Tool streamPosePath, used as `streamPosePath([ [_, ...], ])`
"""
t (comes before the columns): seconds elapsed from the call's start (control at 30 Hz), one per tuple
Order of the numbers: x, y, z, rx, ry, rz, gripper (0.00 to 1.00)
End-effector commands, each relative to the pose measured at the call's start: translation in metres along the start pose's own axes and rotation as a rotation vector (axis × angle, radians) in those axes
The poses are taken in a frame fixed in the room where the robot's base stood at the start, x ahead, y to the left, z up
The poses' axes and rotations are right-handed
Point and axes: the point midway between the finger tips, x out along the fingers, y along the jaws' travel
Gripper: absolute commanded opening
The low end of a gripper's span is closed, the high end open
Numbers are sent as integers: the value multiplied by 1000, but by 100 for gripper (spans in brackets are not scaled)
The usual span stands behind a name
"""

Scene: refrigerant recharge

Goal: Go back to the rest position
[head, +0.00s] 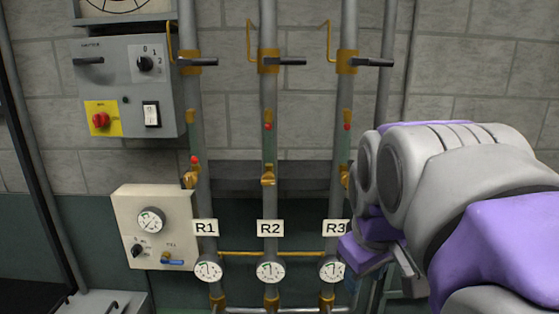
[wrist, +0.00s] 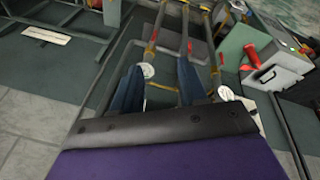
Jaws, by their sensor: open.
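My gripper (wrist: 160,84) shows in the wrist view with its two blue fingers spread apart and nothing between them. The fingers point toward pipes (wrist: 170,35) and white round gauges beyond. In the head view my white and purple arm fills the right side, beside the pipe labelled R3 (head: 336,228). It hides part of the area right of that pipe, and the fingers are hard to make out there. The pipes labelled R1 (head: 205,228) and R2 (head: 270,228) stand clear of the arm to the left.
Black-handled valves (head: 283,61) sit high on the pipes, with round gauges (head: 271,270) low down. A grey control box (head: 128,85) and a cream gauge box (head: 157,232) are at left. In the wrist view, a box with a red part (wrist: 277,70) stands at right.

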Motion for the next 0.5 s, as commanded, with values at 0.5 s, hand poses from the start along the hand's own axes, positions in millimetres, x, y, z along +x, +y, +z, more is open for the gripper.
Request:
streamPosePath([
  [0.5, 178, -117, 206, 370, -323, -150, 43],
])
